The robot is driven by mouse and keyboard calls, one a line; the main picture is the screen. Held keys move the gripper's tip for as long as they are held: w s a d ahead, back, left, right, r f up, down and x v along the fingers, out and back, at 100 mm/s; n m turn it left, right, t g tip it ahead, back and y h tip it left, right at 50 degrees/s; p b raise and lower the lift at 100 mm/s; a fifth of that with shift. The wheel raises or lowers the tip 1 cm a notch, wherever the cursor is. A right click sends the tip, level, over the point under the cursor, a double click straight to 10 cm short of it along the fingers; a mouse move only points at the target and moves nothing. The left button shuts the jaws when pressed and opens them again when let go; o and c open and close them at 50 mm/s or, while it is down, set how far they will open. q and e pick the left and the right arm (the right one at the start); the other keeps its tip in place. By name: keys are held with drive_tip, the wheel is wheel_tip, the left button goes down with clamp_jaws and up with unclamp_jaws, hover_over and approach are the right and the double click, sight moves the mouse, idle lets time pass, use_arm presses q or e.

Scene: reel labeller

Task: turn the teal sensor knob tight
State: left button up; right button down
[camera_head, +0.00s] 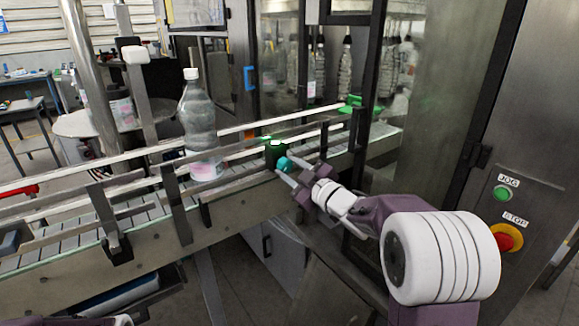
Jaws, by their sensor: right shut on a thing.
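The teal sensor knob (284,164) sits on the near side of the conveyor, beside a dark sensor block (275,152) with a green light on top. My right gripper (286,170) reaches in from the right and is shut on the knob, its fingers on either side of it. The fingers partly hide the knob's edges. At the bottom left a small part of my left arm shows, but its gripper is out of view.
A clear bottle (201,120) stands on the conveyor (150,232), between metal guide rails. A machine panel at right carries a green JOG button (502,193) and a red STOP button (508,238). A glass-doored machine with bottles stands behind.

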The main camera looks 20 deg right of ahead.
drive_tip(key=shift+f, duration=0.1)
idle(0.3)
drive_tip(key=c, duration=0.9)
unclamp_jaws()
drive_tip(key=shift+c, duration=0.2)
drive_tip(key=v, duration=0.3)
drive_tip(key=shift+s+d, duration=0.2)
drive_tip(key=b, duration=0.5)
approach(289, 168)
drive_tip(key=shift+w+a, duration=0.15)
drive_tip(key=shift+a, duration=0.05)
